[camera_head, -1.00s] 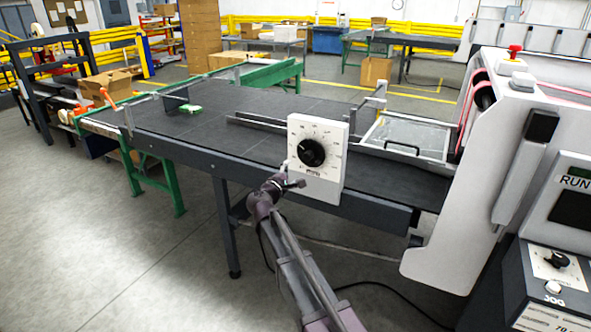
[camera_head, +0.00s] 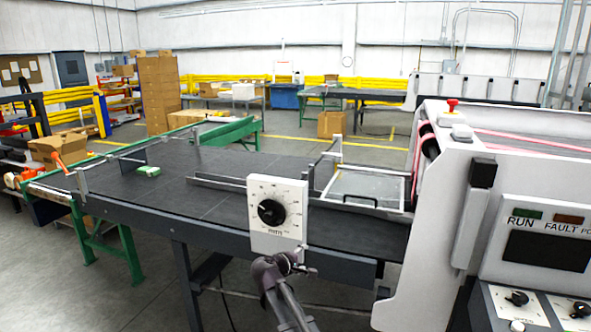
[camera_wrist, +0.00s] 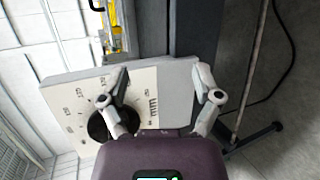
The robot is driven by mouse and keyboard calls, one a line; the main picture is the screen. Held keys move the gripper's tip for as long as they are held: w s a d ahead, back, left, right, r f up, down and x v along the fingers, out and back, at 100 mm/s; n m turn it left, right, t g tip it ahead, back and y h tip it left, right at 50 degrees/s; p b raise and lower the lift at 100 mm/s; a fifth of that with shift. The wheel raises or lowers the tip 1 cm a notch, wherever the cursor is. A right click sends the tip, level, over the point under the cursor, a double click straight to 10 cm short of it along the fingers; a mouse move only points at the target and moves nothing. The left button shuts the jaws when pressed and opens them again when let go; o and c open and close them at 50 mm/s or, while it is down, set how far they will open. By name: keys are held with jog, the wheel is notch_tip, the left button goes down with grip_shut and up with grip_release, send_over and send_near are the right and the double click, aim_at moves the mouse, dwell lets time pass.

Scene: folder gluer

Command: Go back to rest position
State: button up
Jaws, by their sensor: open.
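My gripper (camera_wrist: 168,88) is open in the wrist view, with its two fingers spread in front of the white dial box. The dial box (camera_head: 289,231) stands at the near side of the dark conveyor table and carries a round black knob (camera_head: 271,212). In the wrist view the knob (camera_wrist: 97,127) lies partly behind the left finger. In the head view my arm comes up from the bottom to just below the dial box, and the fingers are too small there to tell. Whether a finger touches the box I cannot tell.
The dark conveyor table (camera_head: 215,193) runs across the middle, with a small green item (camera_head: 149,171) on it. The white machine (camera_head: 425,262) with its RUN/FAULT panel (camera_head: 545,240) stands close on the right. Open grey floor (camera_head: 130,300) lies at the lower left.

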jog(key=s+d+f+m+g+y+p, duration=0.1)
jog(key=s+d+f+m+g, duration=0.2)
jog(key=s+d, duration=0.25)
jog(key=s+d+f+m+g+y, duration=0.2)
jog(key=s+d+m+g, duration=0.15)
jog(key=s, duration=0.25)
jog(key=s+d+f+m+g+y+p, duration=0.1)
jog(key=s+d+f+m+g, duration=0.15)
jog(key=s+d, duration=0.35)
jog(key=s+f+m+g+y, duration=0.1)
jog(key=s+m+g+y, duration=0.1)
jog(key=s, duration=0.6)
jog(key=shift+s+f+m+y+p, duration=0.25)
jog(key=shift+m+y, duration=0.35)
jog(key=shift+y, duration=0.6)
jog(key=shift+w+d, duration=0.1)
jog(key=shift+w, duration=0.05)
